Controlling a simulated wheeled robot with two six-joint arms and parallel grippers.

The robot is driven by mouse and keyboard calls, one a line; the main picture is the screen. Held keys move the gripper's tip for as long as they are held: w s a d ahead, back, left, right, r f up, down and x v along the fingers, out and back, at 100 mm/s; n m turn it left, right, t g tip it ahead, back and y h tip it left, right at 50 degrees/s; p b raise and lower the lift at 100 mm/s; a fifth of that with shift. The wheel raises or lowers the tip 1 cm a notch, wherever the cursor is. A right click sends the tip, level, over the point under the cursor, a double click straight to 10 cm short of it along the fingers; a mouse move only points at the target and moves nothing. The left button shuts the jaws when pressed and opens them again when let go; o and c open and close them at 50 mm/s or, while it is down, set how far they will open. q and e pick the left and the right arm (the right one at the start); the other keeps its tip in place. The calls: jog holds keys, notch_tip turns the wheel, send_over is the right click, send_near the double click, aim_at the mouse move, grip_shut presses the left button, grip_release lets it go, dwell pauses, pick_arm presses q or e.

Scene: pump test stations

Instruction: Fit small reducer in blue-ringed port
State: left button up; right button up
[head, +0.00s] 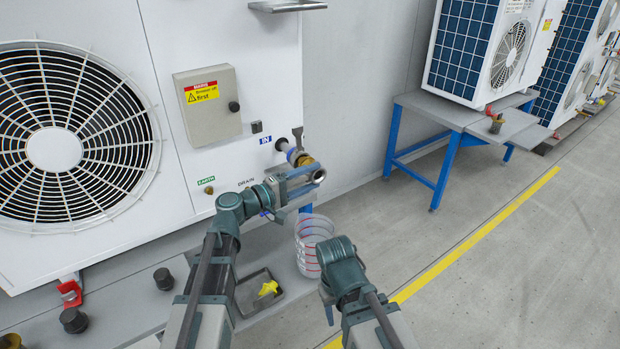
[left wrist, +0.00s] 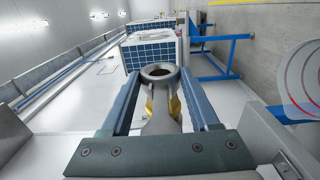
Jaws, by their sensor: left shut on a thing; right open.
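The blue-ringed port (head: 283,145) sticks out of the white unit's side beside the blue IN label, with a brass fitting (head: 304,160) in front of it. My left gripper (head: 300,184) is shut on a grey reducer (left wrist: 159,73), close to the port. In the left wrist view the reducer's round open end shows between the two fingers, with brass-coloured parts behind its neck. The head view shows its round end (head: 319,175) right by the brass fitting; whether they touch I cannot tell. My right gripper (head: 328,312) is open, low and mostly hidden by its own wrist.
A dark tray (head: 243,297) holds a yellow item (head: 268,288). Black knobs (head: 74,320) sit at left. A blue-legged table (head: 438,110) stands behind; the floor at right is clear.

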pick_arm(q)
jog(key=shift+w+a, duration=0.5)
jog(key=shift+w, duration=0.15)
dwell(0.8)
jog(key=o, duration=1.2)
jog(key=v, duration=1.3)
jog(key=shift+s+a, duration=0.3)
